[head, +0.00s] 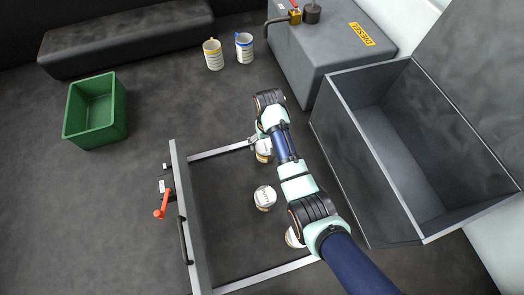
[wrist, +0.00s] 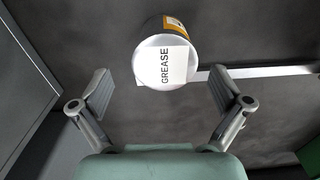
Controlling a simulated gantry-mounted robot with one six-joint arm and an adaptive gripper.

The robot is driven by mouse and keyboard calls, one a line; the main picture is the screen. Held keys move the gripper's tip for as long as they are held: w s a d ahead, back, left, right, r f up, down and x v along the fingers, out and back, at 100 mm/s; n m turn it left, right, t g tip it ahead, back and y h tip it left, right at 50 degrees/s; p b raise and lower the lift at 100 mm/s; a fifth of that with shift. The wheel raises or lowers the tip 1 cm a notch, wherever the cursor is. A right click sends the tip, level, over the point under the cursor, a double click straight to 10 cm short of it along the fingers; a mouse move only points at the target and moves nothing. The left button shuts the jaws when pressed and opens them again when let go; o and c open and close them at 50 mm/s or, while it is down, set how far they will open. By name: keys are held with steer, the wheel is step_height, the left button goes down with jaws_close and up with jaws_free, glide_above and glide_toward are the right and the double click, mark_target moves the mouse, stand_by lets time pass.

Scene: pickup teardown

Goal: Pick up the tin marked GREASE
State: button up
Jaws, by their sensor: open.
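The tin marked GREASE (wrist: 166,60) shows in the wrist view with its white lid label readable and a yellow-orange patch on its side. It is at the top centre, just beyond and between my fingertips. My gripper (wrist: 161,88) is open, its two fingers spread apart with nothing held. In the head view, a white tin (head: 264,152) lies below my wrist inside the open drawer, partly hidden by my arm. Another tin (head: 265,198) stands nearer the drawer's middle, and a third (head: 293,238) is partly covered by my arm; their lettering is too small to read.
The drawer front (head: 188,215) and its pale rails frame the tins. A red-handled item (head: 162,205) is at its left. An open grey chest (head: 325,105) and a diesel tank (head: 335,45) stand right.

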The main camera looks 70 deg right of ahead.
mark_target(266, 146)
steer(key=f, duration=0.3)
steer(key=f+b, duration=0.1)
steer(key=f, duration=0.1)
steer(key=shift+w+f, duration=0.1)
steer(key=shift+w, duration=0.15)
steer(key=c, duration=1.5)
